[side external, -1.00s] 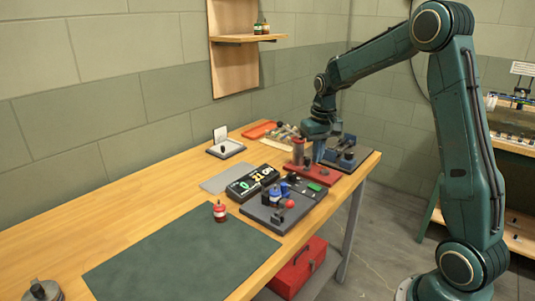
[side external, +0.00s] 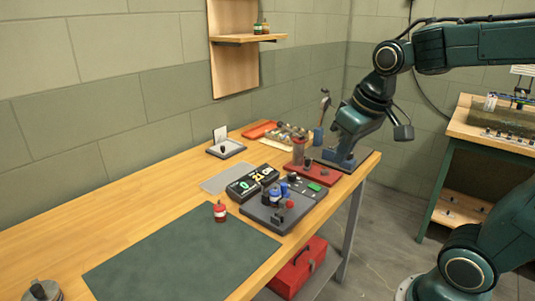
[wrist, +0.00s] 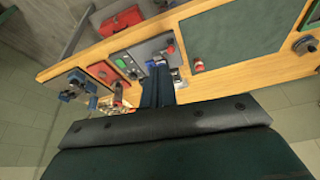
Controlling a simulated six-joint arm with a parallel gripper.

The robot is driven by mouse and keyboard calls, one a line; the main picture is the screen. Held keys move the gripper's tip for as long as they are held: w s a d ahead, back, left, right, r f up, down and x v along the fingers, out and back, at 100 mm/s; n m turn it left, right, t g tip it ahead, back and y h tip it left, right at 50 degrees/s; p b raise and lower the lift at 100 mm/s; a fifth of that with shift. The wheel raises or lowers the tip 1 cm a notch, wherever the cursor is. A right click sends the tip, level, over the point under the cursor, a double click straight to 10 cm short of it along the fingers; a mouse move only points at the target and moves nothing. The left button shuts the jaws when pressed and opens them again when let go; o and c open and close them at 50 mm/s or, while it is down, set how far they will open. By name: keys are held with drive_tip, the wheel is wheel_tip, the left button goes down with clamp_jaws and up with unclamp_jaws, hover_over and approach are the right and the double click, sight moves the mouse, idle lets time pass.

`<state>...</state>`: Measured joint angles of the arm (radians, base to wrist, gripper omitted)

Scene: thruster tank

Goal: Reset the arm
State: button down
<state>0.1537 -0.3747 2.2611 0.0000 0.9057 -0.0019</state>
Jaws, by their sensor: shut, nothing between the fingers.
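My gripper (side external: 319,139) is at the far right end of the wooden bench in the side view, raised above it. Its blue fingers are shut with nothing between them, and they also show in the wrist view (wrist: 157,82). A red fixture plate (side external: 322,178) with a grey cylinder lies below them, apart from the fingers. A blue-grey fixture (side external: 347,165) stands at the bench corner, partly hidden behind my wrist.
A grey control panel (side external: 259,214) with knobs and a red ball and a digit display (side external: 240,194) sit mid-bench. A wall shelf (side external: 255,39) is behind. A tank bench (side external: 480,135) stands right.

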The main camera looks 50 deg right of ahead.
drive_tip(key=s+a+f+n+t, duration=0.1)
drive_tip(key=s+a, duration=0.3)
drive_tip(key=s, duration=0.4)
drive_tip(key=shift+s+n+t+y, duration=0.3)
drive_tip(key=shift+s+n, duration=0.05)
drive_tip(key=shift+n, duration=0.05)
idle(0.5)
